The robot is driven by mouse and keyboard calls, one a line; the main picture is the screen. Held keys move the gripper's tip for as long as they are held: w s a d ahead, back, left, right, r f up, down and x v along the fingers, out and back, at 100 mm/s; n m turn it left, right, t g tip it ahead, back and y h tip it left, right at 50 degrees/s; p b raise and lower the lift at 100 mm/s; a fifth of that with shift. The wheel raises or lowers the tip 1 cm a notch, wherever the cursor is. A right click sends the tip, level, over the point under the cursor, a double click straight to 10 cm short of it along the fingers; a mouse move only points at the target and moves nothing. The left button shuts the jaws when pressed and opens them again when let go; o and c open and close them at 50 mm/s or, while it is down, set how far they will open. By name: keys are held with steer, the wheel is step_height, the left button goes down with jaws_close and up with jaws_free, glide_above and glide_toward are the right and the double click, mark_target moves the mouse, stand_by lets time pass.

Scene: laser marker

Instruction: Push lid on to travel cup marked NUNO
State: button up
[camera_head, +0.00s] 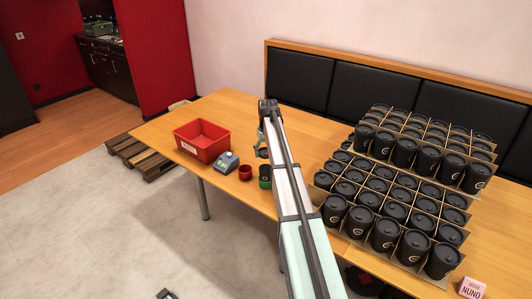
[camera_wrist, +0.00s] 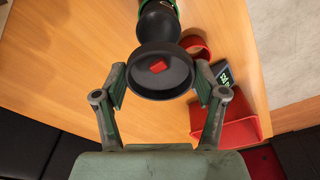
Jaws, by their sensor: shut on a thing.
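My gripper (camera_wrist: 160,84) is shut on a round black lid (camera_wrist: 160,91) in the wrist view, with one finger pad on each side of its rim. A small red patch shows in the middle of the lid. Just beyond the lid is a black travel cup (camera_wrist: 158,27) with green at its far end, partly cut off by the picture edge. No name is readable on it. In the head view my gripper (camera_head: 262,146) is over the table, just above the cup in its green holder (camera_head: 265,183). I cannot tell whether lid and cup touch.
A red holder (camera_head: 245,173), a small device with a display (camera_head: 226,162) and a red bin (camera_head: 203,140) stand left of the cup. Cardboard-divided stacks of black lidded cups (camera_head: 385,235) fill the table's right.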

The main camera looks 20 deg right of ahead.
steer(key=shift+f+b, duration=1.1)
steer(key=shift+f, duration=2.05)
steer(key=shift+f, duration=0.15)
steer(key=o, duration=1.1)
steer(key=shift+c, duration=0.2)
steer(key=shift+r+p, duration=1.65)
steer(key=shift+r, duration=1.85)
